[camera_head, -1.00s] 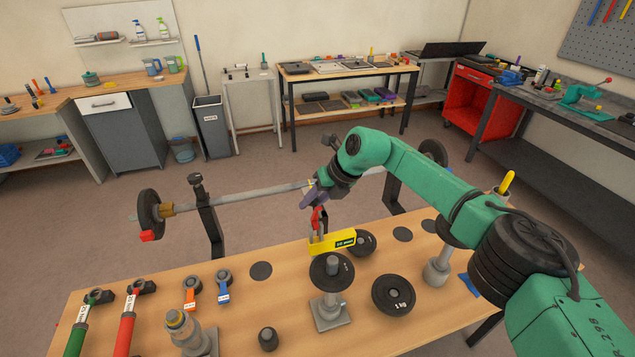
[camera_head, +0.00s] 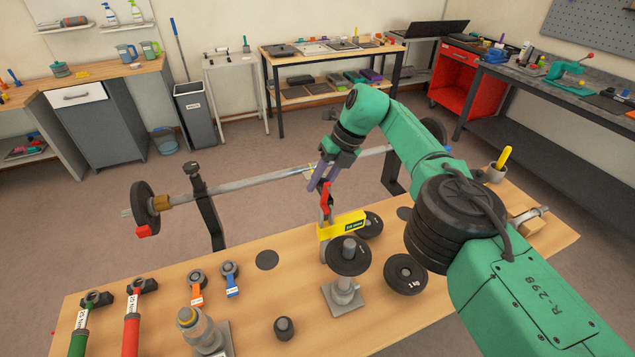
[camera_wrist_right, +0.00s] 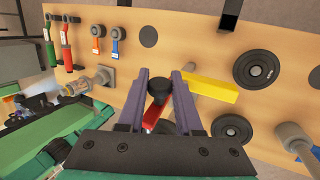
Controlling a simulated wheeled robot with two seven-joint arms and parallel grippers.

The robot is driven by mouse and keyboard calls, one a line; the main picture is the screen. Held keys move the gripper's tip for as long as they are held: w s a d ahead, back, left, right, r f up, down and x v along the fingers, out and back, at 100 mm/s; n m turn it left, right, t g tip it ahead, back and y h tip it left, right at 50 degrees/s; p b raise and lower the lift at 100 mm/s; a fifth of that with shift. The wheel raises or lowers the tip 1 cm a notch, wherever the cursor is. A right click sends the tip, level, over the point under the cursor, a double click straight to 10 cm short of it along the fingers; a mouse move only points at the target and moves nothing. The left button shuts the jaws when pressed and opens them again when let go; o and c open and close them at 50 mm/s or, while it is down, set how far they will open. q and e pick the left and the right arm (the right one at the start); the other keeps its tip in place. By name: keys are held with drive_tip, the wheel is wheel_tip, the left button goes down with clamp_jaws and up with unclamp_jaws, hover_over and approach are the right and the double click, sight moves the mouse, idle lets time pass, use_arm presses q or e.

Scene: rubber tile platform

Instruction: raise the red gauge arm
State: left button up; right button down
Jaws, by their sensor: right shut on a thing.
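The red gauge arm (camera_head: 326,200) stands upright at the left end of a yellow labelled bar (camera_head: 342,224), near the table's back edge. In the right wrist view, the red arm (camera_wrist_right: 154,118) and its black knob (camera_wrist_right: 159,90) lie between the purple fingers. My right gripper (camera_head: 323,178) reaches down from above and is shut on the red gauge arm at its upper end. The fingers partly hide the arm. The yellow bar (camera_wrist_right: 213,88) extends to the right of the fingers in the wrist view. My left gripper is not in view.
A post with a black plate (camera_head: 349,256) stands just in front of the yellow bar. A loose plate (camera_head: 405,274) lies to its right. Behind the table, a barbell (camera_head: 245,186) rests on black uprights. Green and red handles (camera_head: 132,325) lie at the left.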

drive_tip(key=c, duration=0.6)
unclamp_jaws()
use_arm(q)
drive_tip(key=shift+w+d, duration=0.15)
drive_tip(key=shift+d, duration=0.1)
use_arm(e)
drive_tip(key=shift+r, duration=0.15)
drive_tip(key=b+v, duration=0.1)
drive_tip(key=v, duration=0.1)
drive_tip(key=shift+w+d+r, duration=0.1)
drive_tip(key=shift+d+r, duration=0.15)
drive_tip(key=shift+r, duration=0.1)
use_arm(q)
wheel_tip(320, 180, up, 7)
drive_tip(key=p, duration=0.8)
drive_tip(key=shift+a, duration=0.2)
use_arm(e)
drive_tip(key=v, duration=1.1)
drive_tip(key=shift+r, duration=0.2)
